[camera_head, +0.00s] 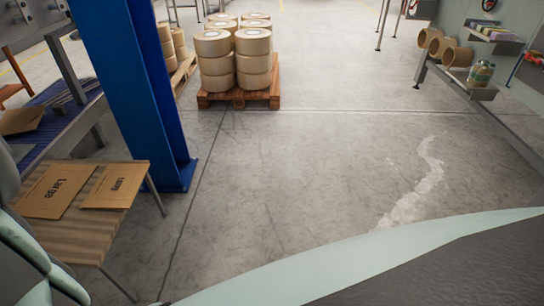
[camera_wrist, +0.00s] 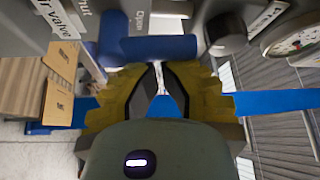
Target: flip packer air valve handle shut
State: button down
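The blue valve handle (camera_wrist: 160,48) lies crosswise in the wrist view. Its bar runs to the right from a blue hub part (camera_wrist: 112,28), beside the label "Open" (camera_wrist: 139,21). The "Shut" label (camera_wrist: 84,6) is up and to the left, near a partly cut-off "Air valve" label (camera_wrist: 60,18). My gripper (camera_wrist: 159,66) has yellow fingers with dark pads. Its tips are drawn together with only a narrow gap and nothing visible between them. They are just below the bar in the picture; I cannot tell whether they touch it. The head view shows neither handle nor gripper.
A dark knob (camera_wrist: 226,32) and a round gauge (camera_wrist: 297,40) are right of the handle. A wooden table (camera_head: 118,207) with cardboard sheets and a blue post (camera_head: 140,95) stand left in the head view. A pallet of tape rolls (camera_head: 238,100) stands behind open floor.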

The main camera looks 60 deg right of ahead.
jog(key=a+n+y+b, duration=0.1)
jog(key=n+y+b, duration=0.2)
jog(key=n, duration=0.3)
jog(key=s+a+n+t+y+b, duration=0.1)
jog(key=n+y+b, duration=0.2)
jog(key=n, duration=0.3)
jog(key=s+a+n+y+b, duration=0.1)
jog(key=n+y+b, duration=0.2)
jog(key=n, duration=0.3)
jog(key=shift+s+a+f+y, duration=0.2)
jog(key=shift+a+f+y, duration=0.15)
jog(key=shift+y, duration=0.25)
jog(key=shift+r, duration=0.15)
